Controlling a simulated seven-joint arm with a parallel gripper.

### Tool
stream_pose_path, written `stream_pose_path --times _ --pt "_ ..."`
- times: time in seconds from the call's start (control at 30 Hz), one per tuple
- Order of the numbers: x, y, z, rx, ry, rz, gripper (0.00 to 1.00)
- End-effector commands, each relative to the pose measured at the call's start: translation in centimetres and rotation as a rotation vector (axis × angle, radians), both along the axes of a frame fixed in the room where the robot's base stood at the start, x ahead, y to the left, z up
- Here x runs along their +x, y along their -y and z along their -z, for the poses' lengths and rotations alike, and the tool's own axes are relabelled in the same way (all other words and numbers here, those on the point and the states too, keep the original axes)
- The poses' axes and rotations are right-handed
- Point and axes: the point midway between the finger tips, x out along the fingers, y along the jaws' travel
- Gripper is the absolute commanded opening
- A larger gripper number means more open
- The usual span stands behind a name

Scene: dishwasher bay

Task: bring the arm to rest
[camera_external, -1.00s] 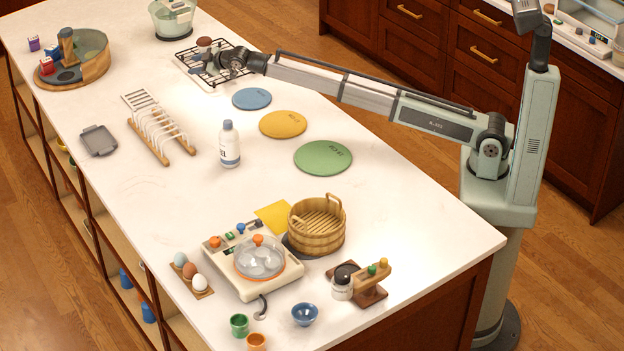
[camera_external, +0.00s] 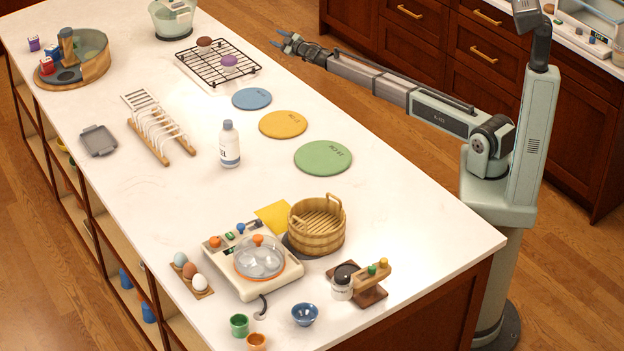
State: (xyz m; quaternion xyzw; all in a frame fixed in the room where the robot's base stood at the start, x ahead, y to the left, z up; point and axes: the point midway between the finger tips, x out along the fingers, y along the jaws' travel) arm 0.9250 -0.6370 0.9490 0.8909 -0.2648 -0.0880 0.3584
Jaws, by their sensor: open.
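My gripper (camera_external: 284,41) is open and empty. Its blue-tipped fingers point left, and it hangs at the far right edge of the counter, clear of the wire rack (camera_external: 240,70). My arm reaches leftward from its column at the right. On the rack sit a brown round item (camera_external: 204,42) and a purple-topped one (camera_external: 229,61); neither touches the gripper.
The white counter (camera_external: 400,215) holds blue (camera_external: 252,98), yellow (camera_external: 283,124) and green (camera_external: 323,158) discs, a white bottle (camera_external: 229,144), a dish rack (camera_external: 160,128), a wooden bucket (camera_external: 316,226) and an egg cooker (camera_external: 253,262). Drawers (camera_external: 405,40) stand behind the arm.

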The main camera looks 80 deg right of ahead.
Motion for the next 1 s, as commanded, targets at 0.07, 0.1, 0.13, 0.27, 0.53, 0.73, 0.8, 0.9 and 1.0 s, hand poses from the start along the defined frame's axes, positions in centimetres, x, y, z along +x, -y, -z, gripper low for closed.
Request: stream_pose_path --times 0.07,0.1,0.13,0.27,0.53,0.73,0.8,0.9,1.0 --pt "-2.3 1.0 3.1 0.014 -0.016 0.011 0.47" --pt "-3.1 1.0 4.6 0.026 -0.025 0.016 0.47" --pt "-3.5 0.8 5.8 0.038 -0.034 0.019 0.47" --pt "-5.3 -1.0 11.1 0.1 -0.086 0.037 0.47" --pt "-8.8 -9.4 23.8 0.277 -0.257 0.083 0.47" --pt "-12.6 -17.2 32.6 0.406 -0.417 0.119 0.47" --pt "-14.3 -20.0 35.4 0.448 -0.477 0.132 0.47" --pt "-17.1 -24.0 39.2 0.506 -0.567 0.151 0.47" --pt "-20.3 -28.0 42.6 0.559 -0.66 0.171 0.47"
